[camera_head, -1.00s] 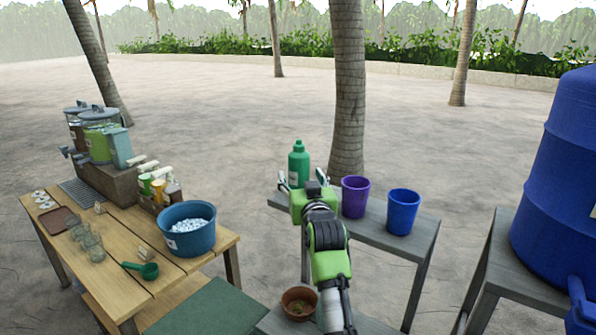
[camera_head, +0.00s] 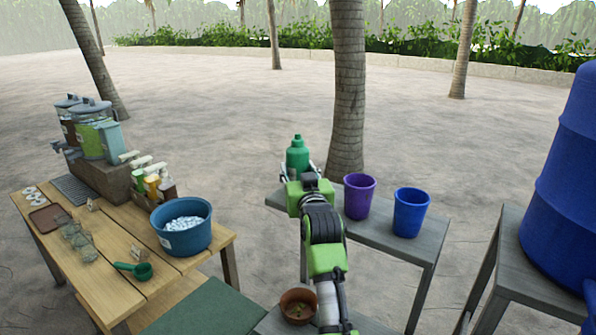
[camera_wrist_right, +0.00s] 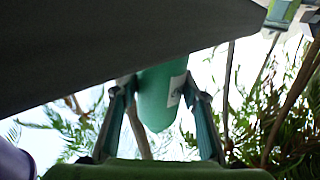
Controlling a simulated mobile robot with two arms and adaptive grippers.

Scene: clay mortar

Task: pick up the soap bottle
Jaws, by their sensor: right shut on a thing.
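The soap bottle (camera_head: 297,157) is green with a green cap and stands upright at the left end of the grey bench. My right gripper (camera_head: 300,173) is shut on it, with a finger on each side of its body. The wrist view shows the green bottle (camera_wrist_right: 158,95), with part of a white label, between the two fingers (camera_wrist_right: 165,110). My gripper hides the bottle's lower part in the head view. I cannot tell whether its base touches the bench. My left gripper is not in view.
A purple cup (camera_head: 359,196) and a blue cup (camera_head: 410,212) stand right of the gripper on the grey bench (camera_head: 385,242). A brown pot (camera_head: 298,306) is below my right arm. A wooden table (camera_head: 107,262) with a blue tub (camera_head: 182,240) is at left. A large blue barrel (camera_head: 562,180) is at right.

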